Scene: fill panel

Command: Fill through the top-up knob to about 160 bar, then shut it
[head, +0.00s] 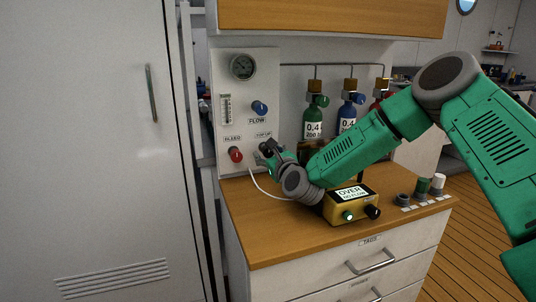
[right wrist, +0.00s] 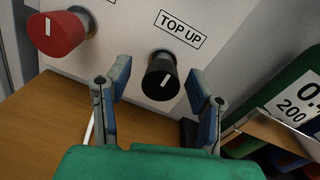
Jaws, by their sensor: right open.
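The black top-up knob (right wrist: 160,76) with a white line mark sits under the TOP UP label (right wrist: 181,29) on the white panel (head: 266,85). My right gripper (right wrist: 157,88) is open, its fingers either side of the knob with gaps between. In the head view my right gripper (head: 268,154) is at the panel's lower right and largely hides the knob. The round gauge (head: 243,66) is at the panel top; its needle is too small to read. My left gripper is not in view.
The red BLEED knob (head: 235,154) is left of my right gripper, and the blue FLOW knob (head: 259,107) is above it. A yellow box (head: 351,205) reading OVER stands on the wooden counter (head: 270,235). Green (head: 315,125) and blue (head: 347,115) bottles stand behind my arm.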

